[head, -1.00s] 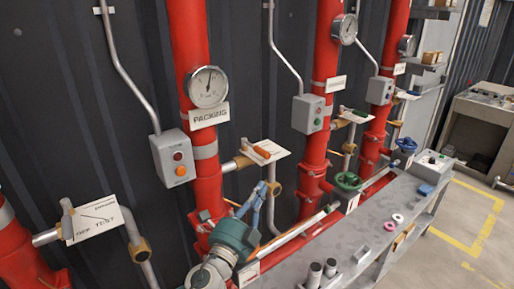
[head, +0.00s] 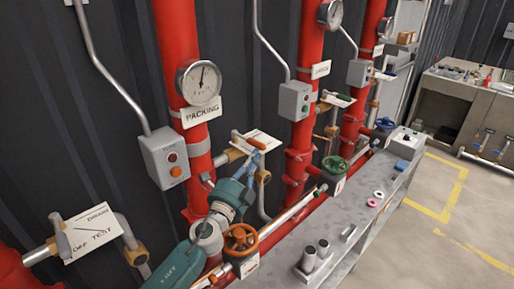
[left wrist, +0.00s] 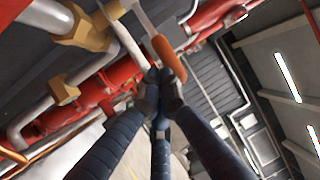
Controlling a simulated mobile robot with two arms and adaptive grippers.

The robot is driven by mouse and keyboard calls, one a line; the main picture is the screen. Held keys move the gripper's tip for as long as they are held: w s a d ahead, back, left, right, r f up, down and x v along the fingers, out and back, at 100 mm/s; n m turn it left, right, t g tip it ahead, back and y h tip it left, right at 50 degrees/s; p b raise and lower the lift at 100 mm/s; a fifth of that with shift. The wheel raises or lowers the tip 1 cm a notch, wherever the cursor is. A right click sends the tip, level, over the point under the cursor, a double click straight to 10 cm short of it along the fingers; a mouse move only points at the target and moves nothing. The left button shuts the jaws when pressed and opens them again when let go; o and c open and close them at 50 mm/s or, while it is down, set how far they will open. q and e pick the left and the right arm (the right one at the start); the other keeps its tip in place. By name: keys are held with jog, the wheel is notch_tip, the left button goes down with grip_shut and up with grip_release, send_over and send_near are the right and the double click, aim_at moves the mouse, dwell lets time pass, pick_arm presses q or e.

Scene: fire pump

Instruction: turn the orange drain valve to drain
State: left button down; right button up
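The orange-handled drain valve lever (head: 256,143) sits on a brass and grey pipe fitting beside the red riser marked PACKING, in front of a white label plate (head: 268,139). In the left wrist view the orange handle (left wrist: 169,60) lies slantwise just beyond the fingertips. My left gripper (head: 257,155) has reached up to the handle, its dark blue fingers just below it. In the left wrist view the fingertips (left wrist: 160,84) are drawn together near the handle's lower end. I cannot tell whether they touch it. My right gripper is out of view.
A control box (head: 167,157) and a gauge (head: 199,82) are on the riser. An orange handwheel (head: 240,238) is close to my left arm, and a green handwheel (head: 335,168) is farther right. A grey bench (head: 340,225) runs along the front. A DRAIN/OFF/TEST plate (head: 90,232) is at left.

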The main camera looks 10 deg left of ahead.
pick_arm(q)
jog(key=x, duration=0.3)
jog(key=shift+s+r, duration=0.1)
jog(key=shift+r, duration=0.05)
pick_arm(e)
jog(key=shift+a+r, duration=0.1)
